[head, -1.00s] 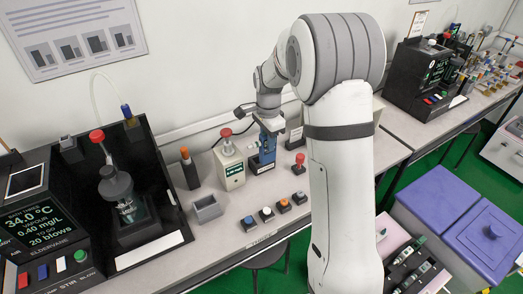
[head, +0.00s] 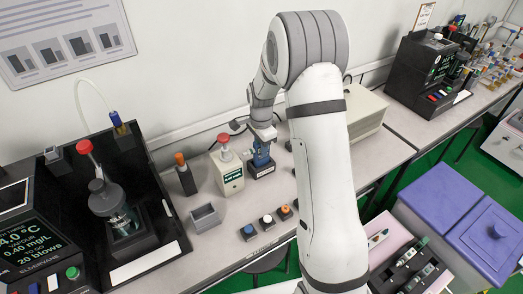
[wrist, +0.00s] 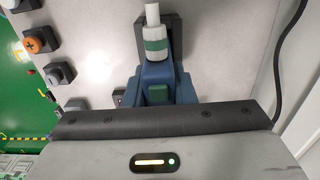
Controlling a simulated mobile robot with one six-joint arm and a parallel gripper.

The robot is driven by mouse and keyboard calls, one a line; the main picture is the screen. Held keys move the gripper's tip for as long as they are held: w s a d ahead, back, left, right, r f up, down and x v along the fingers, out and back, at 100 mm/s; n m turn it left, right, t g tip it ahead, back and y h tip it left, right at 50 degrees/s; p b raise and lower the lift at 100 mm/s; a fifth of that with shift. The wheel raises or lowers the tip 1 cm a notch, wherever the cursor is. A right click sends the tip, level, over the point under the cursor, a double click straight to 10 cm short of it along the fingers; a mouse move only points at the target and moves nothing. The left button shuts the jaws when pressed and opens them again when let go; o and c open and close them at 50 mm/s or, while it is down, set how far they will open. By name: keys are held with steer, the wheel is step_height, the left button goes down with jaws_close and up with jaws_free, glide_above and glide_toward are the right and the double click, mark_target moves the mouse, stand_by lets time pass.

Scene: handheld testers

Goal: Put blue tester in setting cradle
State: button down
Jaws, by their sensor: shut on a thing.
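The blue tester (head: 261,155) stands roughly upright below my gripper (head: 263,134), which is shut on it. In the wrist view the blue tester (wrist: 160,78) shows its green button and a white mouthpiece with a green band, pointing up the picture. A dark holder with a white label, which looks like the setting cradle (head: 262,172), is at the tester's lower end. In the wrist view a dark part of it (wrist: 173,30) shows beside the mouthpiece. I cannot tell whether the tester is fully seated.
A beige device (head: 228,175) with a red knob stands close on the left. An orange-topped post (head: 186,175) and a small grey tray (head: 206,217) are farther left. Blue, white and orange buttons (head: 267,221) line the front edge. A beige box (head: 362,110) stands behind my arm.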

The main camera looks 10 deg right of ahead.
steer(key=shift+f, duration=0.95)
steer(key=shift+f, duration=0.1)
steer(key=c, duration=1.2)
jaws_free()
step_height(320, 180, up, 12)
steer(key=shift+f+b, duration=0.1)
steer(key=shift+b, duration=0.2)
steer(key=s+r+n+t, duration=0.1)
steer(key=s+r+n, duration=0.2)
steer(key=s, duration=0.6)
steer(key=s+r+n+t, duration=0.1)
steer(key=s+r+n, duration=0.2)
steer(key=s+n, duration=0.3)
steer(key=s+r+n, duration=0.3)
steer(key=s+n, duration=0.2)
steer(key=s, duration=0.8)
steer(key=shift+s+n+t, duration=0.3)
steer(key=shift+t, duration=0.1)
